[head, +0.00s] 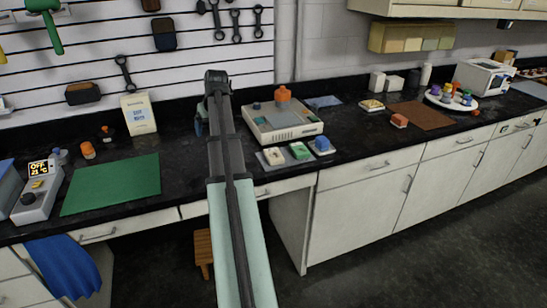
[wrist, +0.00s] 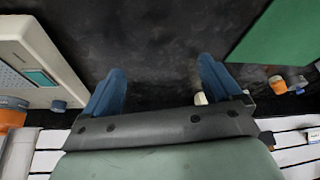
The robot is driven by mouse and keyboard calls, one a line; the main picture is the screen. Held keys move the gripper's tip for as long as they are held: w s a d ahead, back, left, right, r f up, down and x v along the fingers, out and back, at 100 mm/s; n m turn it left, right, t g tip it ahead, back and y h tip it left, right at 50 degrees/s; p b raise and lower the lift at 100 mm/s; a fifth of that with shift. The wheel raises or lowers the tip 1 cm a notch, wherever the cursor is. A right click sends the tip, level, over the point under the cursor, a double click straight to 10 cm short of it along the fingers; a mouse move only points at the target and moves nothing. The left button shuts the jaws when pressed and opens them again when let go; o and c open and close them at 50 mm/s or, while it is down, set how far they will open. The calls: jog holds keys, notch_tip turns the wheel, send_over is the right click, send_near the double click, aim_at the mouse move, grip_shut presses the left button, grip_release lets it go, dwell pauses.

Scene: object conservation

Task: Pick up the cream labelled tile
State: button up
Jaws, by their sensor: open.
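A cream tile (head: 274,156) with a small marking lies at the left of a row on a light mat (head: 262,165), in front of the beige device. A green tile (head: 300,151) and a blue tile (head: 321,145) lie to its right. My gripper (head: 202,127) is over the black counter left of the device, mostly hidden behind my arm in the head view. In the wrist view my gripper (wrist: 160,84) shows two blue fingers spread apart, with only bare dark counter between them. The cream tile is not recognisable in the wrist view.
The beige device (head: 288,125) with an orange knob stands behind the tiles; its side shows in the wrist view (wrist: 40,65). A green mat (head: 112,184) lies left. A control box (head: 38,190) stands far left. Clear counter (wrist: 150,35) lies beneath my gripper.

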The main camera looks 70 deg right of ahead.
jog(key=s+d+r+m+g, duration=0.15)
jog(key=s+d, duration=0.25)
jog(key=s, duration=0.7)
jog(key=s+d+m+g, duration=0.15)
jog(key=s+d, duration=0.25)
jog(key=s, duration=0.6)
jog(key=m, duration=0.1)
send_over(274, 154)
jog(key=s+a, duration=0.1)
jog(key=shift+y, duration=0.4)
notch_tip(274, 154, down, 8)
jog(key=shift+f, duration=0.15)
jog(key=shift+w+d+f, duration=0.15)
jog(key=shift+f, duration=0.75)
jog(key=shift+w+d+f, duration=0.15)
jog(key=shift+d+f, duration=0.05)
jog(key=shift+f, duration=0.65)
jog(key=shift+w+d+f, duration=0.15)
jog(key=shift+f, duration=0.75)
jog(key=c, duration=1.3)
jog(key=shift+r, duration=0.1)
